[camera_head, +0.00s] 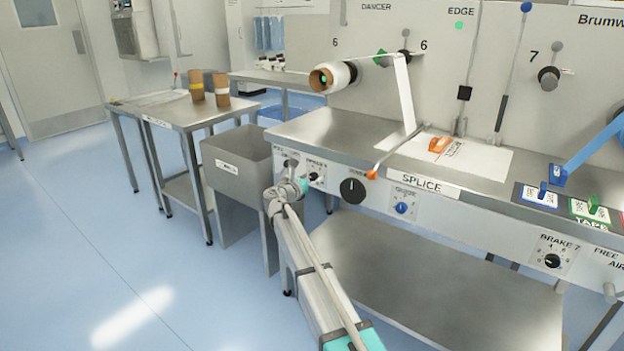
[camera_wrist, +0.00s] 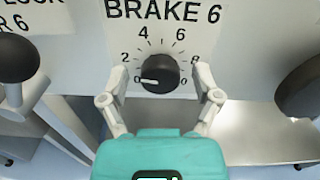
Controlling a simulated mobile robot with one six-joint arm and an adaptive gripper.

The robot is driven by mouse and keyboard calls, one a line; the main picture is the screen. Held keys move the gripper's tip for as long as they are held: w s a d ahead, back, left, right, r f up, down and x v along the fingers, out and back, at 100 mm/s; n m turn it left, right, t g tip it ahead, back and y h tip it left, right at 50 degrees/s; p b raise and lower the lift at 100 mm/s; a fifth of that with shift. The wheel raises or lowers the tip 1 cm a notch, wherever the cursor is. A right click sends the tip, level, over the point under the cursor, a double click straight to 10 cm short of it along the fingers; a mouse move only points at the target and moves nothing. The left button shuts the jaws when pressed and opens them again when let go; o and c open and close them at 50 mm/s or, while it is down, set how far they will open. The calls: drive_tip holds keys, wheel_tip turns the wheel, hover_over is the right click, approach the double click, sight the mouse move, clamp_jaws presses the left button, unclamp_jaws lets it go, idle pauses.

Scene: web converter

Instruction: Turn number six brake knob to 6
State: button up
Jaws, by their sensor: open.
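The brake 6 knob (camera_wrist: 159,73) is a black round knob under the label BRAKE 6 in the wrist view. Its white pointer mark points to the lower left, near the 0 of the printed scale. The 6 is printed at the upper right of the knob. My gripper (camera_wrist: 161,80) is open, with one finger on each side of the knob and a visible gap to it on both sides. In the head view the knob (camera_head: 313,176) shows small on the bench front, with my gripper (camera_head: 299,187) close in front of it.
Another black knob (camera_wrist: 18,58) stands out at the left of the wrist view, and a dark round part (camera_wrist: 300,88) at the right. In the head view a large black knob (camera_head: 353,190) sits right of my gripper. A grey bin (camera_head: 232,165) stands to the left.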

drive_tip(key=shift+c, duration=0.3)
clamp_jaws()
drive_tip(key=shift+m, duration=0.3)
drive_tip(key=m, duration=0.4)
drive_tip(key=shift+m, duration=0.4)
drive_tip(key=m, duration=0.5)
drive_tip(key=shift+m, duration=0.3)
drive_tip(key=m, duration=1)
drive_tip(key=shift+m, duration=0.3)
